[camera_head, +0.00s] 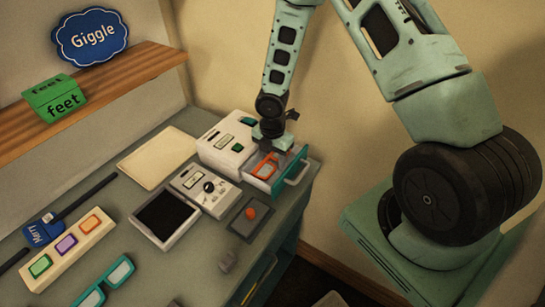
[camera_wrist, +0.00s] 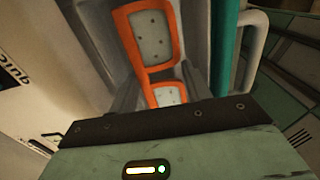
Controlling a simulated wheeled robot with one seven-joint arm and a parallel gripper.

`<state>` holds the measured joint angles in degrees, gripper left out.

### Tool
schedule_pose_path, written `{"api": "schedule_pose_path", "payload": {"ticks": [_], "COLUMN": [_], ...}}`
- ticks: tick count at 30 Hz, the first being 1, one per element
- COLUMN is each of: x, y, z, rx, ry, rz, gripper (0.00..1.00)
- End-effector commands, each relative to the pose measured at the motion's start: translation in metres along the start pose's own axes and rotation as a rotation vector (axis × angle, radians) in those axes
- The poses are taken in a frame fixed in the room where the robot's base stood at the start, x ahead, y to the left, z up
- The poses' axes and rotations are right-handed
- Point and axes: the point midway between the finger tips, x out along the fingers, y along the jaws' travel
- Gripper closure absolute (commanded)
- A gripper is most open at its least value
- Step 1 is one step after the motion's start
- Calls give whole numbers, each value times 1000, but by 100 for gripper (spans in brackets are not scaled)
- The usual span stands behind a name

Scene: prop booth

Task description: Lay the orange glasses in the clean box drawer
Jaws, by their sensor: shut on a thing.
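The orange glasses (camera_head: 265,166) are at the open drawer (camera_head: 291,171) of the white box (camera_head: 226,139). I cannot tell whether the glasses touch the drawer floor.
Teal glasses (camera_head: 105,281) and a button strip (camera_head: 67,243) lie nearer. The wall is close behind the box.

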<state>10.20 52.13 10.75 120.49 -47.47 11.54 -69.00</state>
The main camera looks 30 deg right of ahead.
Motion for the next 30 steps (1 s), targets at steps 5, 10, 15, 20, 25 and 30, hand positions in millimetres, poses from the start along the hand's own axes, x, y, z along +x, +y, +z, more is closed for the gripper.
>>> {"api": "schedule_pose_path", "payload": {"ticks": [5,10,15,20,25,30], "x": [0,0,2,5,7,7], "y": [0,0,0,0,0,0], "z": [0,0,0,0,0,0], "rx": [0,0,0,0,0,0], "ry": [0,0,0,0,0,0], "rz": [0,0,0,0,0,0], "gripper": [74,74,74,74,74,74]}}
